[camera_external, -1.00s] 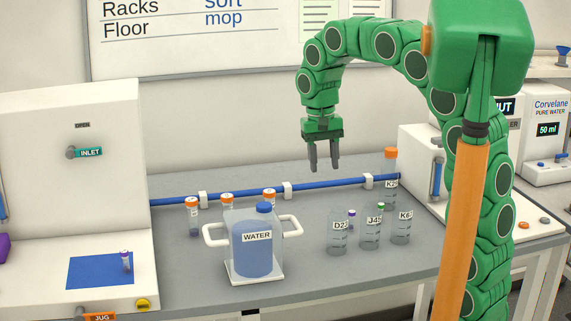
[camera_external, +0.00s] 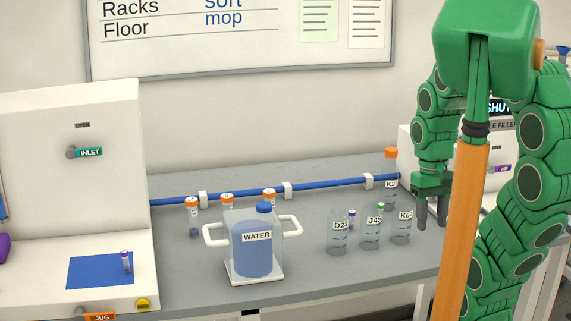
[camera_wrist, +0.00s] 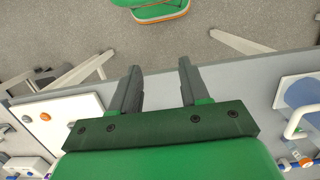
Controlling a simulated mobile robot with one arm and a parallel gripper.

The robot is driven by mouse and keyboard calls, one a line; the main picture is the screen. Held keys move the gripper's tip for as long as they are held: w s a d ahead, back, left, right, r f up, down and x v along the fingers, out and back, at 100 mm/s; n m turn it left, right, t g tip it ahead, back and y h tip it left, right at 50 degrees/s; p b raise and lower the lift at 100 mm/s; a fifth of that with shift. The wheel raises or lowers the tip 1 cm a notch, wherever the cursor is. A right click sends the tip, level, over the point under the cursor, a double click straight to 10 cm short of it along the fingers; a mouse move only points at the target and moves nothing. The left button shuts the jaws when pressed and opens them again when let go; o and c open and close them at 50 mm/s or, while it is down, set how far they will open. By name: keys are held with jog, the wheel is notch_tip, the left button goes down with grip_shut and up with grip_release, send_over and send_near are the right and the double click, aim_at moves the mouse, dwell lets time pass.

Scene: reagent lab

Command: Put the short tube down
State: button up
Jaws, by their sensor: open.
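My gripper (camera_external: 432,212) is open and empty, pointing down at the right end of the bench, beside the bottle K6. In the wrist view its two fingers (camera_wrist: 160,88) are apart with only bench and floor between them. A short tube with a purple cap (camera_external: 126,262) stands on the blue mat (camera_external: 90,272) at the left, far from my gripper. Another small purple-capped tube (camera_external: 351,218) shows partly behind the bottle D2 (camera_external: 337,236). A small green cap (camera_external: 381,207) shows at the bottle J4 (camera_external: 371,232).
A water jug (camera_external: 256,250) with two handles stands mid-bench, also in the wrist view (camera_wrist: 300,100). Several orange-capped tubes (camera_external: 227,200) stand by the blue rail (camera_external: 320,184). The bottle K6 (camera_external: 401,228) is near my gripper. A white machine (camera_external: 70,140) stands left.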

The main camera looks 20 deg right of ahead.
jog(key=s, duration=0.1)
jog(key=s+d+f, duration=0.1)
jog(key=s, duration=0.2)
jog(key=shift+s+d+f, duration=0.15)
jog(key=shift+f, duration=0.25)
dwell(0.9)
